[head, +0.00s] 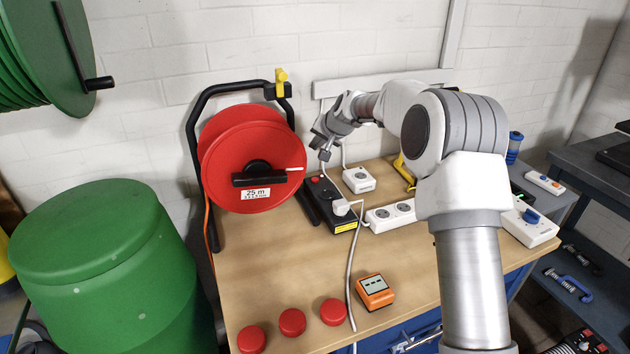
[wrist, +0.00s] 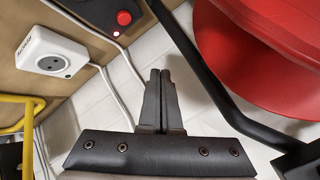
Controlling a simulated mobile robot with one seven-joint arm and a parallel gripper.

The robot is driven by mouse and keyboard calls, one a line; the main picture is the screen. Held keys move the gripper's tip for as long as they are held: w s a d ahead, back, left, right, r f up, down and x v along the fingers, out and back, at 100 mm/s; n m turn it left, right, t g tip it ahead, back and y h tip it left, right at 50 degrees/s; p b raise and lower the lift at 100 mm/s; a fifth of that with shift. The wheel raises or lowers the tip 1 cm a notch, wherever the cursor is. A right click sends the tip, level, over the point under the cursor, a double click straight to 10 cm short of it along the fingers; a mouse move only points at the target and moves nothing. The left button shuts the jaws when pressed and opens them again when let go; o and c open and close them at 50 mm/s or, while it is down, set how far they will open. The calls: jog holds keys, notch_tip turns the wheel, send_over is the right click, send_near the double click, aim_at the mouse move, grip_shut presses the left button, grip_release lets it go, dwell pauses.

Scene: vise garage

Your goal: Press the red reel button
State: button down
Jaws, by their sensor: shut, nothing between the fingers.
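A small red button (head: 316,179) sits on top of a black box (head: 335,213) on the workbench, beside the red cable reel (head: 250,160). In the wrist view the red button (wrist: 124,18) is near the top edge, with a small lit red light beside it. My gripper (head: 324,154) is above the bench near the wall, just above the button in the head view and apart from it. In the wrist view its fingers (wrist: 160,74) are together and empty, with the button beyond their tips and to the left.
The reel's black frame (head: 196,150) stands close by and crosses the wrist view (wrist: 215,85). A white socket (head: 358,180), a power strip (head: 390,215) and a pale cable (head: 352,270) lie nearby. Several red caps (head: 292,322) and an orange meter (head: 374,291) are at the front.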

aim_at(316, 183)
notch_tip(316, 183, down, 8)
jog(key=b, duration=0.5)
jog(key=shift+f, duration=0.1)
jog(key=shift+f, duration=0.1)
dwell(1.7)
jog(key=shift+f+b, duration=0.3)
jog(key=shift+b, duration=0.2)
jog(key=shift+f+b, duration=0.35)
jog(key=shift+f, duration=0.15)
dwell(0.6)
jog(key=shift+r, duration=0.15)
jog(key=shift+r+p, duration=0.55)
jog(key=shift+r, duration=0.2)
notch_tip(316, 183, up, 5)
jog(key=p, duration=0.3)
jog(key=shift+f, duration=0.15)
